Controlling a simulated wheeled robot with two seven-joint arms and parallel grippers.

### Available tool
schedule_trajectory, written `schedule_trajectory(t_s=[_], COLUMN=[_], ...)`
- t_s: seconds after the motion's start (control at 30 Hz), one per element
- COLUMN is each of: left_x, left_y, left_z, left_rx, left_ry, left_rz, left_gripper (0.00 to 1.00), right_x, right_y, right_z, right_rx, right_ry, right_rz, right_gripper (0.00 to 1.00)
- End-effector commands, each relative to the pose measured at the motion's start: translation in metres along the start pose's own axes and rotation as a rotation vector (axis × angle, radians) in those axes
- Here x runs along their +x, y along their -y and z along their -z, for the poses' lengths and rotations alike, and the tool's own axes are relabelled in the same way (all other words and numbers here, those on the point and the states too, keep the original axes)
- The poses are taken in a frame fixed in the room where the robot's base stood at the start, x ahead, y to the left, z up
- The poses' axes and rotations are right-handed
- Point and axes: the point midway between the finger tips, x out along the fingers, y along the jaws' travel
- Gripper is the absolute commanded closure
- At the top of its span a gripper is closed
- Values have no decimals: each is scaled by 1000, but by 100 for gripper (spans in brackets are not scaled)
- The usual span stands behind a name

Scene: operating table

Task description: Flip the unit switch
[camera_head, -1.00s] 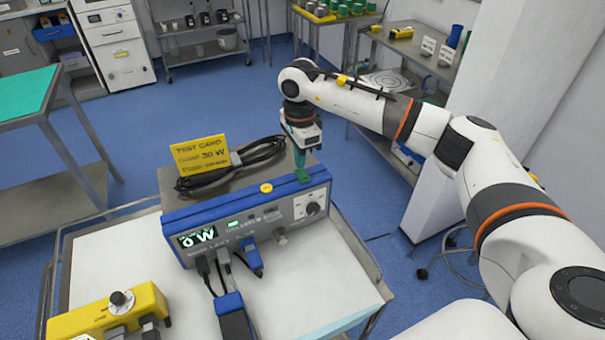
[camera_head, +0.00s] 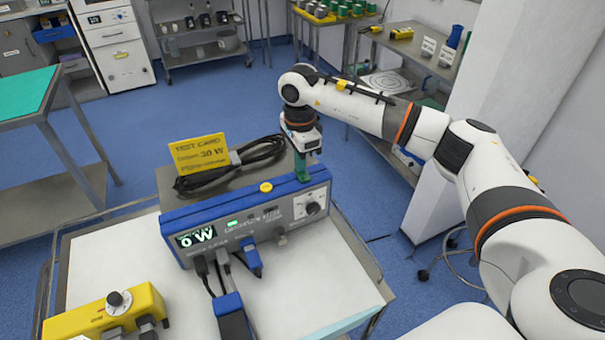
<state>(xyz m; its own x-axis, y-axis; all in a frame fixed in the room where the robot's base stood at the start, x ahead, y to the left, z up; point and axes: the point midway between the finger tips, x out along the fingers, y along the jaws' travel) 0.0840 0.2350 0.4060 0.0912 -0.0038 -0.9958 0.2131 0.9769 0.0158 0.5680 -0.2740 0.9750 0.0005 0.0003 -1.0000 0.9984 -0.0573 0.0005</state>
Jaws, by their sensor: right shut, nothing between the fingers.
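The blue and grey unit (camera_head: 245,222) stands on a white-topped cart, its front panel facing me. Its green display (camera_head: 196,237) reads 0 W. A dial (camera_head: 313,208) sits at the right of the panel, and small controls are along the middle. Which of them is the switch is too small to tell. My right gripper (camera_head: 302,176) points down at the unit's top right edge, just above and behind the dial. Its green fingers are shut and empty; whether they touch the casing I cannot tell. My left gripper is not in view.
A yellow box with a knob (camera_head: 106,312) is at the cart's front left. The white cart top (camera_head: 310,270) is bare right of the cables.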

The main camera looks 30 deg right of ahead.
Motion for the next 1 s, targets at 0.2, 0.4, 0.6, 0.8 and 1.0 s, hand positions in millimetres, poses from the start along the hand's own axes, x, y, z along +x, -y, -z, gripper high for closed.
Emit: schedule_trajectory(t_s=[0.2, 0.4, 0.6, 0.8, 1.0], left_x=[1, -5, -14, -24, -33], left_y=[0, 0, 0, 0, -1], left_z=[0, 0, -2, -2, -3], left_rx=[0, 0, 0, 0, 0], left_ry=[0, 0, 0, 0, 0], left_rz=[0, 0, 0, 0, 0], left_gripper=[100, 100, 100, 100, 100], right_x=[2, -7, -24, -40, -56], right_y=[0, 0, 0, 0, 0], right_z=[0, 0, 0, 0, 0], right_rx=[0, 0, 0, 0, 0], right_ry=[0, 1, 0, 0, 0], right_rz=[1, 0, 0, 0, 0], right_gripper=[100, 100, 100, 100, 100])
